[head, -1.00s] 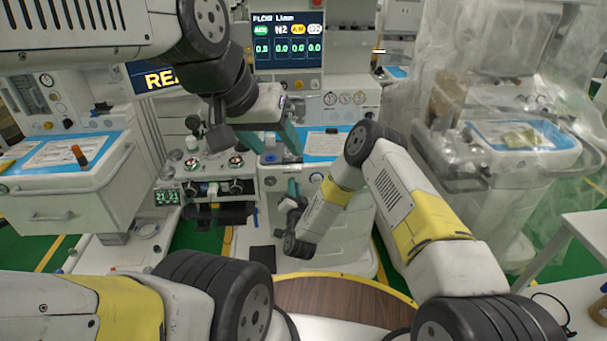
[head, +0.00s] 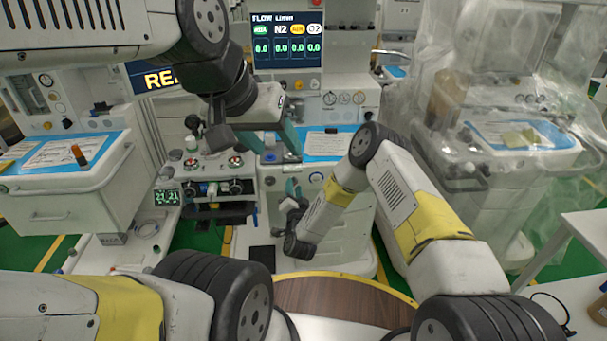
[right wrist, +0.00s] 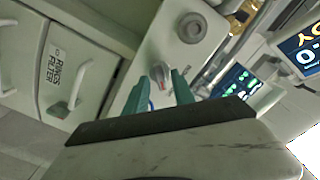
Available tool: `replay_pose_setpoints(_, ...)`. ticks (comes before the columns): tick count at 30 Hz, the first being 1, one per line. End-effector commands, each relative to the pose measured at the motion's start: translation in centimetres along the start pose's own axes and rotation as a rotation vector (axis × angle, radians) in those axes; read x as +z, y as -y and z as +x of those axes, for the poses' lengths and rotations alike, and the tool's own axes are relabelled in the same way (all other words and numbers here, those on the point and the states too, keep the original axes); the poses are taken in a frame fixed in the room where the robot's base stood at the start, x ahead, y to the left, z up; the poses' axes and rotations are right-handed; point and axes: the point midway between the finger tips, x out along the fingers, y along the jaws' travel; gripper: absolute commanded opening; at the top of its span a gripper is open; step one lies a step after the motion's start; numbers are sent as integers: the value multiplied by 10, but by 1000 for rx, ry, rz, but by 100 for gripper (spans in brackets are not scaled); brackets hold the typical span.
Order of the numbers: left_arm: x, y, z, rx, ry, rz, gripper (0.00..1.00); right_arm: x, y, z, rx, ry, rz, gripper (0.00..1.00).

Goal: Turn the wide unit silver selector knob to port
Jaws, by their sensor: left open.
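A silver selector knob with a red mark (right wrist: 162,74) shows between the fingertips of my right gripper (right wrist: 161,76) in the right wrist view. The fingers stand apart, one on each side of it; contact is not clear. In the head view, my right gripper (head: 294,184) is at the front panel of the middle unit (head: 335,205), and the knob is hidden or too small to make out there. My left gripper (head: 283,143) is open and empty, higher up, in front of the same unit's blue-edged top.
A round grey knob (right wrist: 191,27) sits farther along the panel in the right wrist view. A flow screen (head: 287,40) stands above the middle unit. A narrower module with knobs and a small display (head: 167,197) is to its left. A plastic-draped cart (head: 500,160) stands right.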

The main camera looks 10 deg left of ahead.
Motion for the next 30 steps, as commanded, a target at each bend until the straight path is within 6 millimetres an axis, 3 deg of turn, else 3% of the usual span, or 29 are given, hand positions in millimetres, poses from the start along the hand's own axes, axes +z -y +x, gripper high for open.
replay_pose_setpoints(11, 0, 0, 0, 0, 0, 0, 54, -1, 1, -2, -2, -3, -1, 35)
replay_pose_setpoints(24, 0, 0, 0, 0, 0, 0, 54, 0, 0, -68, -1, 0, -1, 35)
replay_pose_setpoints(30, 0, 0, 0, 0, 0, 0, 54, 0, 0, -78, -1, -2, -1, 35)
